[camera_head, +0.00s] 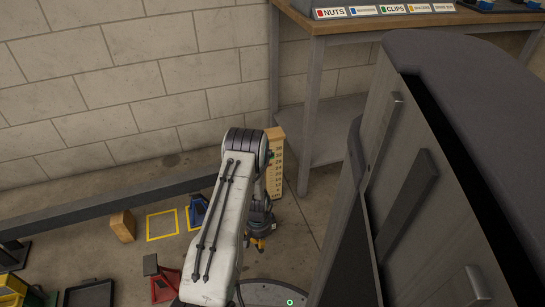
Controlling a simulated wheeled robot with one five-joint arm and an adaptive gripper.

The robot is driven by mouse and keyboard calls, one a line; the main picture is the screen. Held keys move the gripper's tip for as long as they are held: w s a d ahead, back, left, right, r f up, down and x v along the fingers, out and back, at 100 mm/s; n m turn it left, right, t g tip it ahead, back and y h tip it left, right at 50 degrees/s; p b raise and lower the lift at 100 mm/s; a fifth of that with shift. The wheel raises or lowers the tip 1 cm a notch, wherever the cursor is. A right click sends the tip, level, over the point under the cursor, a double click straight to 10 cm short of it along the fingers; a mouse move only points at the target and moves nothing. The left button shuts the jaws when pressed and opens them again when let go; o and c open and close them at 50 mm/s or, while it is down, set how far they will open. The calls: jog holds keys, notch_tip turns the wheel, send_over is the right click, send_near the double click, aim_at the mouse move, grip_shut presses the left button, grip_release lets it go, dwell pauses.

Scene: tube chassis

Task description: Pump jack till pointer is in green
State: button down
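A pale upright scale post (276,172) with printed numbers stands by the wall, partly hidden behind my white arm. A small dark green spot shows on or near its upper left edge; I cannot tell whether it is the green zone, and I cannot make out a pointer. My gripper (258,242) seems to be at the dark arm end with yellow parts, low in front of the post. Its fingers are too small and too hidden to read. I cannot identify the jack or its handle for certain; part of the floor is hidden by my arm.
A dark tube (110,198) runs along the wall. A wooden block (122,226), a blue stand (197,211), a red item (164,286) and a black tray (90,294) are on the floor at left. Floor right of the post is clear.

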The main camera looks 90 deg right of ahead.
jog(key=shift+f+b, duration=5.2)
jog(key=shift+f, duration=3.15)
notch_tip(320, 180, up, 17)
jog(key=p, duration=1.1)
jog(key=shift+f, duration=0.1)
jog(key=shift+f, duration=0.1)
jog(key=shift+f+b, duration=5.5)
jog(key=shift+f, duration=2.8)
notch_tip(320, 180, up, 17)
jog(key=p, duration=1.1)
jog(key=shift+f, duration=0.1)
